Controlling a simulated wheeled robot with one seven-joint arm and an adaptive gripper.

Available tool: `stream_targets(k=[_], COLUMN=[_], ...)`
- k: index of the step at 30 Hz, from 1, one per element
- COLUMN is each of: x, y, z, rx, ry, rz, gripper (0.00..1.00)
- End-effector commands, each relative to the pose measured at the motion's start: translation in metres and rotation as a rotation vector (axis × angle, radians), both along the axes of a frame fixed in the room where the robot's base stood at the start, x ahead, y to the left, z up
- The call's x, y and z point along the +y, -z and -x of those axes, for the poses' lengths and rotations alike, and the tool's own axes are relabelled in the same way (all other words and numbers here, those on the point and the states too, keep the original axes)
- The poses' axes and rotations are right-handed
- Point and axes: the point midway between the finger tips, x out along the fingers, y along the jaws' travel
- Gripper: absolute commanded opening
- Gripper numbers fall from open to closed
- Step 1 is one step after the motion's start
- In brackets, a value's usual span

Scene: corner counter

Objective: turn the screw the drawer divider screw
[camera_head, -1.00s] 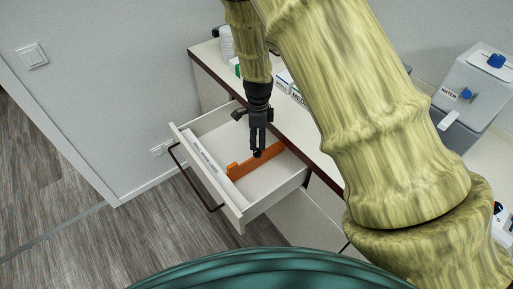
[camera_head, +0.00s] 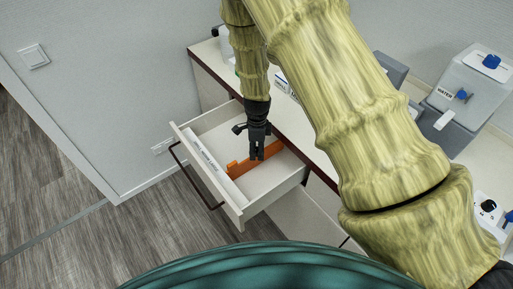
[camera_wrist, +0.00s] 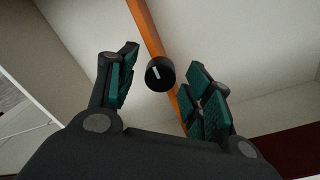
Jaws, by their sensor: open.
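The open drawer (camera_head: 205,131) holds an orange divider (camera_head: 236,168) that runs across its inside. In the wrist view the divider (camera_wrist: 148,32) rises behind a round black screw knob (camera_wrist: 160,73) with a white mark on it. My gripper (camera_head: 257,157) points down into the drawer, over the divider. In the wrist view my gripper (camera_wrist: 158,88) is open, with one green-padded finger on each side of the knob. A gap shows between the knob and the left finger; the right finger is close to it, and I cannot tell whether it touches. In the head view the gripper hides the knob.
A labelled white strip (camera_head: 207,158) lies along the drawer front, with a dark handle (camera_head: 196,178) outside. The counter edge (camera_head: 310,152) is close on the right. A water container (camera_head: 471,88) stands on the counter at right.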

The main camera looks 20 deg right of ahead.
Motion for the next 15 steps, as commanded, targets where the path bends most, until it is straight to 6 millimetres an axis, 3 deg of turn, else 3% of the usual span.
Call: stream_targets(k=[1,8,15], x=[0.0001,0.0,-0.0002], y=[-0.0001,-0.0002,-0.0001], z=[-0.0001,0.0,0.0002], rx=[0.0,0.0,0.0], ry=[0.0,0.0,-0.011], rz=[0.0,0.0,0.001], gripper=[0.45,0.04,0.04])
